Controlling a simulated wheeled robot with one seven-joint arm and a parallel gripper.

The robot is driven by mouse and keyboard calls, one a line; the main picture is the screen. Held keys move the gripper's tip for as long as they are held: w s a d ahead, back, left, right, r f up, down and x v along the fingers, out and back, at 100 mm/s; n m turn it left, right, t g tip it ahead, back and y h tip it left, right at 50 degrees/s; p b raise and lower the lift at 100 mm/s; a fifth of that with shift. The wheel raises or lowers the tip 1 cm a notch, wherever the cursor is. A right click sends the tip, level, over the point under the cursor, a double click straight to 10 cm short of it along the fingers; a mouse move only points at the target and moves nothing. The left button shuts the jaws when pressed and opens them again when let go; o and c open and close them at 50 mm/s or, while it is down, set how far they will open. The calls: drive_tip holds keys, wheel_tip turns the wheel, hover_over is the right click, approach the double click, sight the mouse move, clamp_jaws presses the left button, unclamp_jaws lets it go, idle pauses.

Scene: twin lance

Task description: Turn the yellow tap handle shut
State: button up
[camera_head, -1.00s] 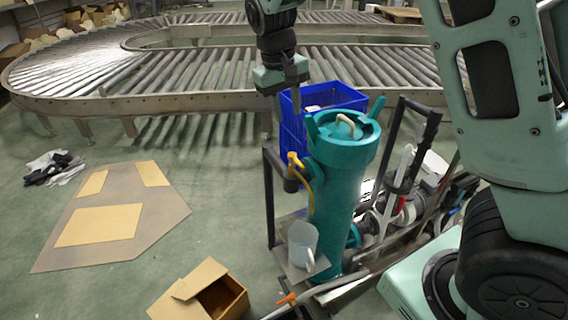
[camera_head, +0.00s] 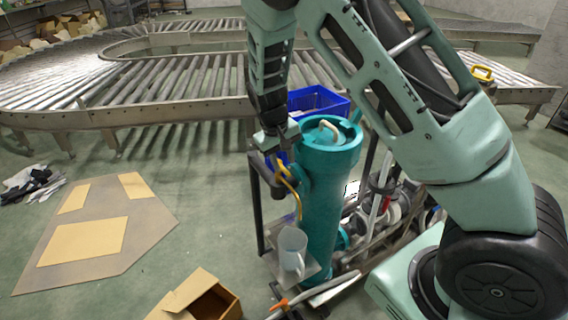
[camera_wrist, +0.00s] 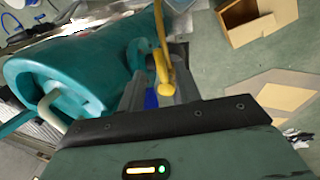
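The yellow tap handle (camera_head: 283,168) is at the upper left side of the tall teal cylinder (camera_head: 322,205), with a yellow hose hanging below it. My gripper (camera_head: 276,155) is down at the tap, partly hiding it. In the wrist view, the yellow handle (camera_wrist: 162,70) shows at the fingertips, between and partly over the fingers of my gripper (camera_wrist: 158,84). The fingers stand apart, with a gap showing blue between them. I cannot tell whether either finger touches the handle.
A translucent jug (camera_head: 292,250) stands on a small shelf below the tap. A blue crate (camera_head: 318,101) is behind the cylinder. An open cardboard box (camera_head: 207,300) lies in front. A roller conveyor (camera_head: 150,85) runs behind.

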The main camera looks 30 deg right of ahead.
drive_tip(key=shift+d+f, duration=0.2)
drive_tip(key=shift+f, duration=0.95)
clamp_jaws()
drive_tip(key=shift+a+m, duration=0.1)
drive_tip(key=shift+m, duration=0.2)
drive_tip(key=w+a+m+g+y+p, duration=0.2)
drive_tip(key=w+m, duration=0.3)
drive_tip(key=m, duration=1.2)
drive_tip(key=shift+a+p, duration=0.8)
drive_tip(key=shift+a, duration=0.05)
drive_tip(key=shift+w+r+m, duration=0.1)
drive_tip(key=shift+w+m, duration=0.05)
drive_tip(key=shift+m, duration=0.15)
